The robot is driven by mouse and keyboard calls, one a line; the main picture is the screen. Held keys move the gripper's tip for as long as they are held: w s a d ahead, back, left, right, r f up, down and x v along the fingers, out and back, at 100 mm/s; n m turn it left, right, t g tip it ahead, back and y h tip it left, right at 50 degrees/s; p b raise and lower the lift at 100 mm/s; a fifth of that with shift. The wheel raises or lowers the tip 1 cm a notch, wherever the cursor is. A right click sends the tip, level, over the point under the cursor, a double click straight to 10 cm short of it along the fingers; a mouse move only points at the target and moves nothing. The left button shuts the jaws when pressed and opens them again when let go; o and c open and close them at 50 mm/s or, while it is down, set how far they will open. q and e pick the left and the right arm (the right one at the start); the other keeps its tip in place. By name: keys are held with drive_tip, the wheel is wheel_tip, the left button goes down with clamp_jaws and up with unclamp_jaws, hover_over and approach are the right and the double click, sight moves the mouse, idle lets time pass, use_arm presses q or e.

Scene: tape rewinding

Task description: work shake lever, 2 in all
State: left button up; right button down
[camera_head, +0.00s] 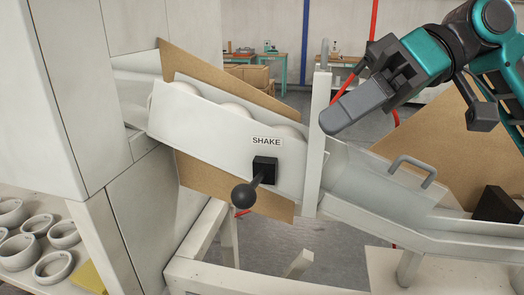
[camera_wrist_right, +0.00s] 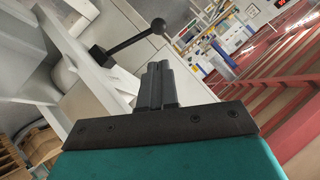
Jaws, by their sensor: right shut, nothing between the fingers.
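The shake lever (camera_head: 246,192) is a dark rod with a round black knob, on a black square mount under a SHAKE label (camera_head: 267,142). It sits on the side of a white sloping chute (camera_head: 200,125) and points down and toward me. The lever also shows in the right wrist view (camera_wrist_right: 130,41), beyond the fingers. My right gripper (camera_head: 340,118) is up and to the right of the lever, apart from it. Its fingers are shut together and empty, also in the right wrist view (camera_wrist_right: 157,75). My left gripper is not in view.
White round rolls (camera_head: 235,110) sit in the chute, partly hidden by its side wall. A white upright post (camera_head: 317,150) stands between the lever and my right gripper. A clear cover with a grey handle (camera_head: 412,168) is at the right. Several white rings (camera_head: 52,266) lie at lower left.

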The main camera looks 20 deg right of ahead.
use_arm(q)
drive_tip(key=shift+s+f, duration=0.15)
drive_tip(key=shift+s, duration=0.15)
use_arm(e)
drive_tip(key=shift+s+a, duration=0.1)
drive_tip(key=shift+s, duration=0.05)
hover_over(254, 182)
drive_tip(key=s+d, duration=0.2)
drive_tip(key=s, duration=0.1)
wheel_tip(254, 182, down, 4)
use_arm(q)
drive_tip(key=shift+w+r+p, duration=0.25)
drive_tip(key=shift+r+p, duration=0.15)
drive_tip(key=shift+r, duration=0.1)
use_arm(e)
drive_tip(key=shift+w+a+f, duration=0.15)
drive_tip(key=shift+a+f, duration=0.4)
drive_tip(key=shift+f, duration=0.05)
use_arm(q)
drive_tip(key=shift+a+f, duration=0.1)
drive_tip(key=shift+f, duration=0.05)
use_arm(e)
drive_tip(key=shift+d+f, duration=0.1)
